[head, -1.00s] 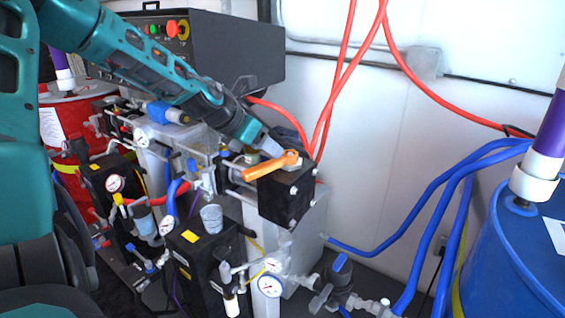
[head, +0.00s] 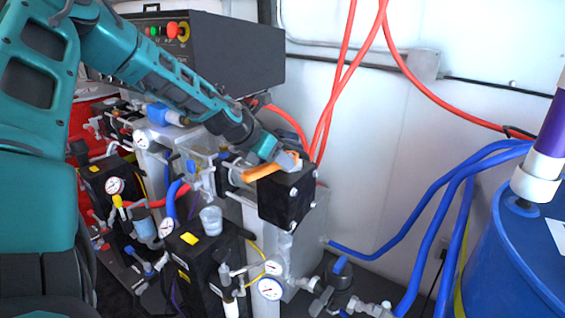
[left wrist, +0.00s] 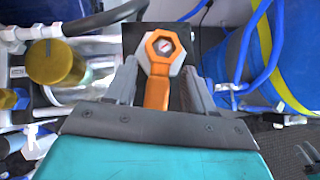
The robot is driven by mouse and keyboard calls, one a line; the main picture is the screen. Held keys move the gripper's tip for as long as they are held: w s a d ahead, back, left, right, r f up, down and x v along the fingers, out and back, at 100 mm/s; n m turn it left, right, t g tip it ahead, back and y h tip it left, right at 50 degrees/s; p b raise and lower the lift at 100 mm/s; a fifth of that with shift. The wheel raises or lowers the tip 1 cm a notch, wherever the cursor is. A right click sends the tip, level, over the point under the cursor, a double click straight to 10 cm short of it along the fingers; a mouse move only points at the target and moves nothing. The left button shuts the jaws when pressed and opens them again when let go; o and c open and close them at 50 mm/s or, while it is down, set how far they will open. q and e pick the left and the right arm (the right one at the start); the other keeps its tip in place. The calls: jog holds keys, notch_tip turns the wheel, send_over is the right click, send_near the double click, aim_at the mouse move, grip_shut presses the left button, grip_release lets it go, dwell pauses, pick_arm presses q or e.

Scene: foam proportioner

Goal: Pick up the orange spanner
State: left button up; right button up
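The orange spanner (head: 257,173) lies on top of the black block (head: 287,197) in the head view. In the left wrist view the spanner (left wrist: 157,92) has its ring end pointing away, around a pale hexagonal piece, and its handle running back towards my gripper. My left gripper (head: 288,160) is over the ring end and hides part of it in the head view. In the left wrist view the two grey fingers of the left gripper (left wrist: 161,84) are spread, one on each side of the spanner, with gaps visible. My right gripper does not show.
A brass-coloured knob (left wrist: 56,63) is left of the fingers in the left wrist view. A blue barrel (head: 520,255) with blue hoses stands at the right. Red hoses (head: 328,110) hang behind the block. Gauges and pipes crowd the left and front.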

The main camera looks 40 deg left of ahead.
pick_arm(q)
grip_shut()
dwell(0.4)
notch_tip(320, 180, up, 10)
jog(key=shift+p, duration=0.45)
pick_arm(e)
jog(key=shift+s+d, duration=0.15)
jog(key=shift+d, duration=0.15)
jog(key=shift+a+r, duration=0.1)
pick_arm(q)
jog(key=shift+s, duration=0.1)
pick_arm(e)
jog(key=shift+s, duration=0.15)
